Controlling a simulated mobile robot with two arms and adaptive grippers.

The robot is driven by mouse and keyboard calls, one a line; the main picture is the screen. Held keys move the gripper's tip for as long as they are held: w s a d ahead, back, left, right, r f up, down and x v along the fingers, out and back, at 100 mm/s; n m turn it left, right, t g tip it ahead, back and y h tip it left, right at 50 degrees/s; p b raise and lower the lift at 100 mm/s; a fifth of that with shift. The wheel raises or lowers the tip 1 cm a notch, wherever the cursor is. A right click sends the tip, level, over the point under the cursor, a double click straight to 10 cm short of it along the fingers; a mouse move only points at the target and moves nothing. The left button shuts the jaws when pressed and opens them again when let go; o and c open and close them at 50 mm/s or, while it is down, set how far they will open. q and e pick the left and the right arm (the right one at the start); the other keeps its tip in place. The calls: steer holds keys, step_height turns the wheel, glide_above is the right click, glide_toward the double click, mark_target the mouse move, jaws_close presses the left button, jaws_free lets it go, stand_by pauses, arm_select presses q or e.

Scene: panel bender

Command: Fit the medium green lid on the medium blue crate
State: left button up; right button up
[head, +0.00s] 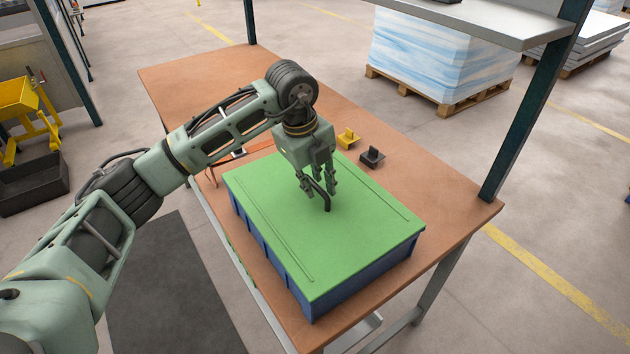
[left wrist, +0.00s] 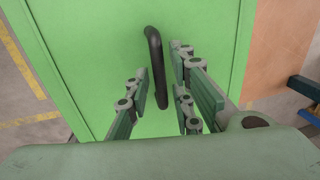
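The medium green lid (head: 290,235) is a flat panel with a black bar handle (head: 326,203) near its middle. It lies over the medium blue crate (head: 364,280), whose walls show beneath the lid's left and front edges. I cannot tell whether the lid is fully seated. My left gripper (head: 322,187) is just above the lid at the handle. In the left wrist view its fingers (left wrist: 165,90) are apart, with the handle (left wrist: 154,50) between them and a gap on the right side. My right gripper is not in view.
The crate stands on a brown-topped workbench (head: 440,185). A yellow part (head: 347,139) and a dark part (head: 371,157) stand just behind the lid. A dark post (head: 530,110) and grey shelf (head: 470,18) are at right. The bench's far left top is mostly clear.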

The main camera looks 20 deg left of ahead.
arm_select(q)
steer(key=shift+o, duration=0.8)
